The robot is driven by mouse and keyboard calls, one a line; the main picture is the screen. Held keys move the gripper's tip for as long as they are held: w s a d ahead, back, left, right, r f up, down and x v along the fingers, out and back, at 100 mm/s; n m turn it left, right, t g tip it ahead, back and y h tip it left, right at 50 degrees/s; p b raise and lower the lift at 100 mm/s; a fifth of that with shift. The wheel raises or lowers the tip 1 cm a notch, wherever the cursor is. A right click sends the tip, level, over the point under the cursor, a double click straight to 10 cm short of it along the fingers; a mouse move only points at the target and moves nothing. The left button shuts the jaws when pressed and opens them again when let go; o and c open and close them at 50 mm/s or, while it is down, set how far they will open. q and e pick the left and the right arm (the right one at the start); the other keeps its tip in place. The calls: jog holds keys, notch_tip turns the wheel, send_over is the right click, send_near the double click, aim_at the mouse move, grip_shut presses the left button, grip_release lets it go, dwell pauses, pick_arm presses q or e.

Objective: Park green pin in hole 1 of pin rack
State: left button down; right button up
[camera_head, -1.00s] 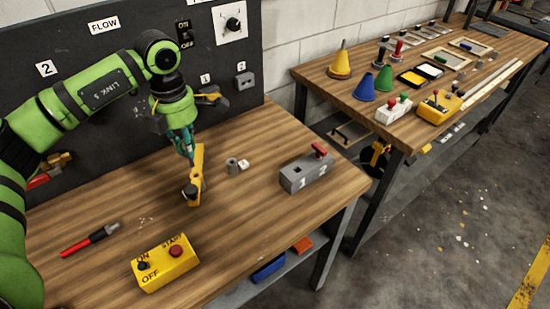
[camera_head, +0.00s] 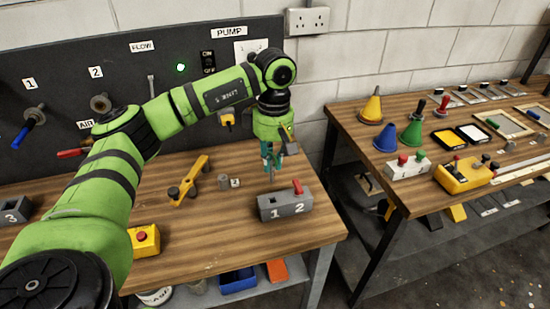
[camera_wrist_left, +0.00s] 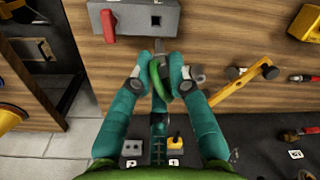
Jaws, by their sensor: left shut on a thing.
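The pin rack (camera_head: 285,206) is a grey block marked 1 and 2 near the right end of the near bench. A red pin (camera_head: 297,187) stands in the hole by the 2. In the left wrist view the rack (camera_wrist_left: 135,14) shows a dark, empty square hole at its right and the red handle at its left. My left gripper (camera_head: 271,162) is shut on the green pin (camera_wrist_left: 159,84), its grey shank pointing towards the rack. It hangs just above the rack near the hole 1 end, apart from it as far as I can tell. My right gripper is not in view.
A yellow-handled tool (camera_head: 189,181) and a small grey cylinder (camera_head: 223,182) lie left of the rack. A yellow switch box (camera_head: 144,240) sits nearer. The dark panel (camera_head: 60,60) with a lit green lamp (camera_head: 181,67) stands behind. A second bench with cones is at right.

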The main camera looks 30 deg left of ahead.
aim_at(272, 181)
pick_arm(q)
jog(key=shift+w+d, duration=0.1)
jog(key=shift+d, duration=0.1)
jog(key=shift+f+m, duration=0.1)
jog(key=shift+m, duration=0.2)
jog(key=shift+a+f+b, duration=0.2)
jog(key=shift+f+b, duration=0.15)
jog(key=shift+f, duration=0.1)
jog(key=shift+a+f, duration=0.1)
jog(key=shift+f, duration=0.2)
notch_tip(272, 181, down, 2)
jog(key=shift+f+b, duration=0.2)
jog(key=shift+b, duration=0.85)
jog(key=shift+f+b, duration=0.5)
jog(key=shift+f, duration=0.35)
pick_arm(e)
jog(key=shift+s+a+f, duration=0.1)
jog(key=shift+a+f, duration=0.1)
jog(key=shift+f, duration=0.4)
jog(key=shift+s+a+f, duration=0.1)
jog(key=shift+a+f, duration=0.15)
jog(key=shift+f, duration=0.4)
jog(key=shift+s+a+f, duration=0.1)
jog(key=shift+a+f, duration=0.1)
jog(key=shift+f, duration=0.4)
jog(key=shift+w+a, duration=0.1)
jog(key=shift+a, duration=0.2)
